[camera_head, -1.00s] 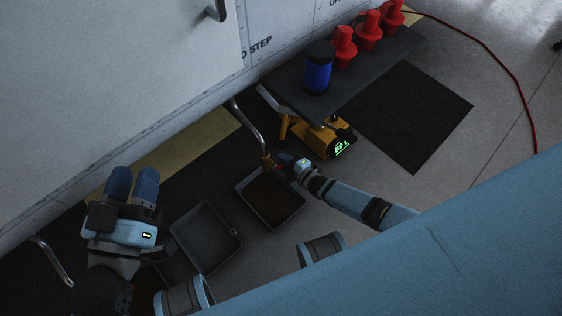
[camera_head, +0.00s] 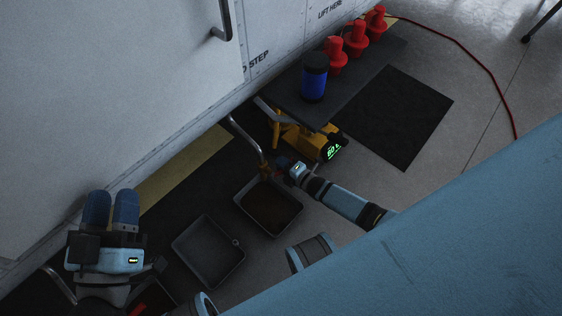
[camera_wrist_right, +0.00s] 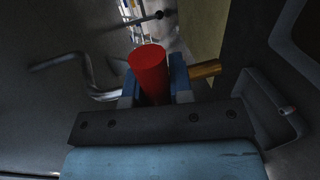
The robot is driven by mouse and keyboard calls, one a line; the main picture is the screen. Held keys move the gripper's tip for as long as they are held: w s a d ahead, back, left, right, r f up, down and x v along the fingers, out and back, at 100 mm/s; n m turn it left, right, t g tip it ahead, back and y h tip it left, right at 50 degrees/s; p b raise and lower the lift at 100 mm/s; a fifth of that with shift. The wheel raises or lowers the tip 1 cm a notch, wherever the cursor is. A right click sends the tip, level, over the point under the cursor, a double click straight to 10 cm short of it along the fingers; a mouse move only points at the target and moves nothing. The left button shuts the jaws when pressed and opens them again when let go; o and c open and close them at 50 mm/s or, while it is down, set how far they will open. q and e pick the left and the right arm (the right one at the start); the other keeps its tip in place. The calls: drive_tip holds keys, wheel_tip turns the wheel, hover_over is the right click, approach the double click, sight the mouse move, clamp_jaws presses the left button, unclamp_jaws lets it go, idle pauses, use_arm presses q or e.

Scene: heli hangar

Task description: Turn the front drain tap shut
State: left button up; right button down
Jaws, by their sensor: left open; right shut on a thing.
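The front drain pipe (camera_head: 246,134) comes down from the grey fuselage to a brass tap (camera_head: 265,170) above a tray of brown liquid. My right gripper (camera_head: 282,165) is at this tap. In the right wrist view, its blue fingers stand on both sides of the red tap handle (camera_wrist_right: 148,70), shut on it. The brass tap body (camera_wrist_right: 206,69) shows just right of the fingers. In the head view the handle is mostly hidden by the gripper. My left gripper (camera_head: 112,200) is open and empty, at the lower left, away from the tap.
The brown-liquid tray (camera_head: 296,217) and an empty dark tray (camera_head: 208,250) lie on the floor. A second pipe (camera_head: 60,285) is at lower left. A dark bench (camera_head: 345,87) carries a blue canister (camera_head: 314,78) and red plugs (camera_head: 355,40). A yellow device (camera_head: 308,141) stands close behind the tap.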

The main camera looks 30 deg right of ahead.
drive_tip(key=c, duration=1)
unclamp_jaws()
use_arm(q)
wheel_tip(320, 180, down, 7)
drive_tip(key=a+g+y+p, duration=0.2)
drive_tip(key=g+y+p, duration=0.1)
drive_tip(key=p, duration=0.1)
drive_tip(key=shift+a, duration=0.3)
use_arm(e)
drive_tip(key=v, duration=1.3)
drive_tip(key=shift+s, duration=0.4)
drive_tip(key=shift+r, duration=0.1)
